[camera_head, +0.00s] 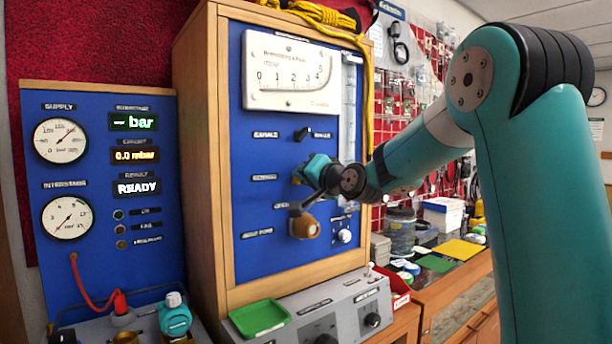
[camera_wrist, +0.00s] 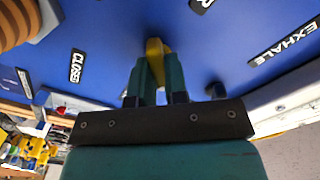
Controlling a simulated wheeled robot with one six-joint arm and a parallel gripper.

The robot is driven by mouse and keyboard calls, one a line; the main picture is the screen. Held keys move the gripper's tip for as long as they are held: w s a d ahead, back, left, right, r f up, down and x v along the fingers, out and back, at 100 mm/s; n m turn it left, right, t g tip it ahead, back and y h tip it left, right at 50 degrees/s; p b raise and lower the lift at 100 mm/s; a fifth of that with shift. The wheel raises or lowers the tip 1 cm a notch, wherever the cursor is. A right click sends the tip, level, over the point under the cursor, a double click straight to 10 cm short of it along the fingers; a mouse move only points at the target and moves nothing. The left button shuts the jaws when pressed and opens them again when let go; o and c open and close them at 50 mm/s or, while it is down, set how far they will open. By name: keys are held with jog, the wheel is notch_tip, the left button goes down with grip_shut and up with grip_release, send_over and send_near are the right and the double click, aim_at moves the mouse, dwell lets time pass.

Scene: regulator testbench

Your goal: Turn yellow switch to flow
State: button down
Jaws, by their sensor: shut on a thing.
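The yellow switch (camera_wrist: 155,48) shows in the wrist view between the teal fingers of my gripper (camera_wrist: 158,76), against the blue panel (camera_wrist: 110,22). My gripper is shut on it. In the head view, my gripper (camera_head: 312,170) reaches in from the right to the middle of the tall blue panel (camera_head: 262,185). There the fingers and wrist mostly hide the switch. I cannot tell which label the switch points to.
An orange-brown knob (camera_head: 306,227) sticks out just below my gripper; its ribbed side shows in the wrist view (camera_wrist: 18,22). A black selector (camera_head: 303,134) is above. A grey control box (camera_head: 330,310) with a green tray (camera_head: 259,318) stands below the panel.

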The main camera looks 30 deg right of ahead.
jog(key=c, duration=1.1)
grip_release()
jog(key=shift+c, duration=0.2)
jog(key=s+b, duration=0.5)
jog(key=s, duration=1.2)
jog(key=shift+s+d, duration=0.2)
jog(key=shift+d, duration=0.1)
